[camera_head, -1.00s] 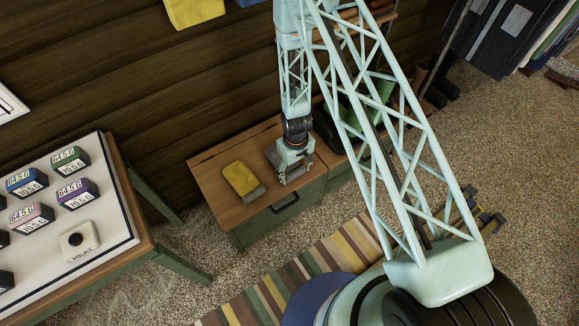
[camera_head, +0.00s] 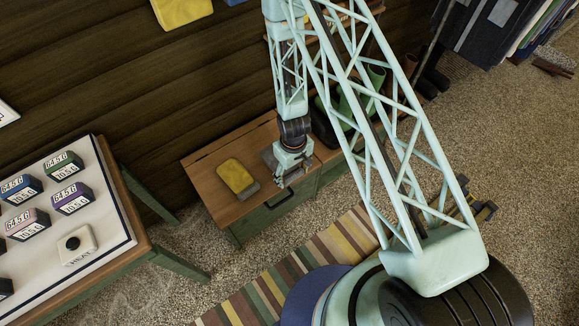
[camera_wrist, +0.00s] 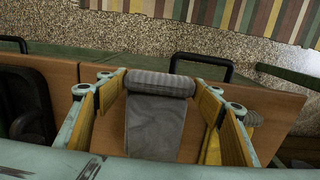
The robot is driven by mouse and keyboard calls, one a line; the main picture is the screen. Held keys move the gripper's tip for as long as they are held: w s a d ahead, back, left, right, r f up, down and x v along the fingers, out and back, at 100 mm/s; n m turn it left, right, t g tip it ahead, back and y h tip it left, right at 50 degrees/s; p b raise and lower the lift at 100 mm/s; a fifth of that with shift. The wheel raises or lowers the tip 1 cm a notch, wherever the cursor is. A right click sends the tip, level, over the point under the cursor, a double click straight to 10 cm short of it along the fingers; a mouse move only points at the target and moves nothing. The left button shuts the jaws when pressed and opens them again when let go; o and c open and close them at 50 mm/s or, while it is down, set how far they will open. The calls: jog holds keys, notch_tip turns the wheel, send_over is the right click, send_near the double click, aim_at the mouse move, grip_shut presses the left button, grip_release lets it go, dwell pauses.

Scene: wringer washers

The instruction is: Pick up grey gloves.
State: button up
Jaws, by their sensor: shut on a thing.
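The grey gloves (camera_wrist: 155,125) lie between my gripper's fingers in the wrist view, with a rolled ribbed cuff at the far end and a flat part toward me. In the head view a bit of grey (camera_head: 268,158) shows beside my gripper (camera_head: 290,176), which is low over the right part of a wooden bench top. The yellow-padded fingers (camera_wrist: 162,95) are shut on the grey gloves. The fingers' contact with the cloth is partly hard to see. The gloves appear at bench level; any gap beneath them is not clear.
Yellow gloves (camera_head: 236,175) with a grey cuff lie to the left on the bench (camera_head: 208,184). Green boots (camera_head: 350,115) and dark ones stand at the right. A wooden wall rises behind. A table with labelled boxes (camera_head: 72,197) is at left.

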jog(key=s+d, duration=0.2)
jog(key=s, duration=0.8)
jog(key=shift+d+r, duration=0.25)
jog(key=shift+r, duration=0.2)
jog(key=shift+w, duration=0.1)
jog(key=w+d+r+m, duration=0.3)
jog(key=w+d+r, duration=0.1)
jog(key=w+r, duration=0.85)
jog(key=w+d+r+m, duration=0.1)
jog(key=w+d+r, duration=0.3)
jog(key=r, duration=0.5)
jog(key=w+d+r+m, duration=0.2)
jog(key=w+d+r, duration=0.3)
jog(key=r, duration=0.4)
jog(key=shift+w+d+r, duration=0.2)
jog(key=shift+w+d, duration=0.05)
jog(key=shift+w, duration=0.55)
jog(key=shift+d, duration=0.1)
